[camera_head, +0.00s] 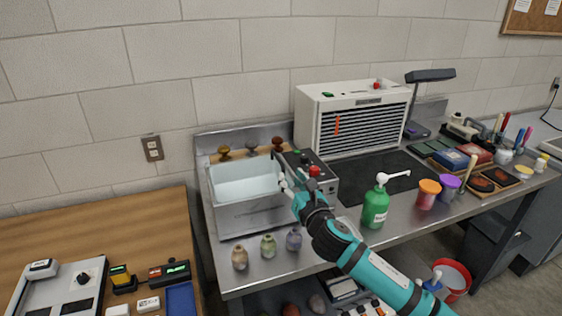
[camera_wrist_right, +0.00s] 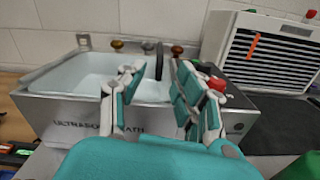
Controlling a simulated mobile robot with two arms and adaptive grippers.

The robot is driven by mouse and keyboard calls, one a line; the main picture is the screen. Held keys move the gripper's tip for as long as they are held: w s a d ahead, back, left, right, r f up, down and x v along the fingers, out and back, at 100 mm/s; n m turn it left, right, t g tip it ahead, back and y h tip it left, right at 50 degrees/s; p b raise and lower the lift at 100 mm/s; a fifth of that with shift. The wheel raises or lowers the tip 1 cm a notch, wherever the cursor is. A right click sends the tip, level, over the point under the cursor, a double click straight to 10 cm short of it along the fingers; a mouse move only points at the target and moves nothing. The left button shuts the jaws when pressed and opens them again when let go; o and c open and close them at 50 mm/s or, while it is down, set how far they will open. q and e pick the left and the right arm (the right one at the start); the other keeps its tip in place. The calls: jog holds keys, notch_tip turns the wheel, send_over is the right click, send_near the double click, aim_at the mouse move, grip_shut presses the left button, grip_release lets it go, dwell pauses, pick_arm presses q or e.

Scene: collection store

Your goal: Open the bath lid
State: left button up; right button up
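The ultrasonic bath (camera_head: 250,217) is a metal box on the steel bench, with lettering on its front in the wrist view (camera_wrist_right: 75,128). Its pale basin (camera_head: 243,188) is visible from above, and I see no lid lying flat over it. A dark narrow bar (camera_head: 289,167) runs along the basin's right side; it also shows upright in the wrist view (camera_wrist_right: 159,62). I cannot tell whether it is the lid edge-on or a handle. My right gripper (camera_head: 285,181) is at the bath's right side, fingers apart around the line of the bar (camera_wrist_right: 158,82), apparently not touching it. My left gripper is out of view.
A white vented unit (camera_head: 318,118) stands behind right. A green pump bottle (camera_head: 376,206) stands right of my arm. Small vases (camera_head: 268,246) line the bench front, and knobbed stoppers (camera_head: 251,146) stand behind the bath. A wooden table (camera_head: 130,225) is at left.

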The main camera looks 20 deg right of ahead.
aim_at(283, 167)
jog(key=w, duration=0.8)
jog(key=shift+w+a, duration=0.15)
jog(key=shift+w, duration=0.25)
grip_shut()
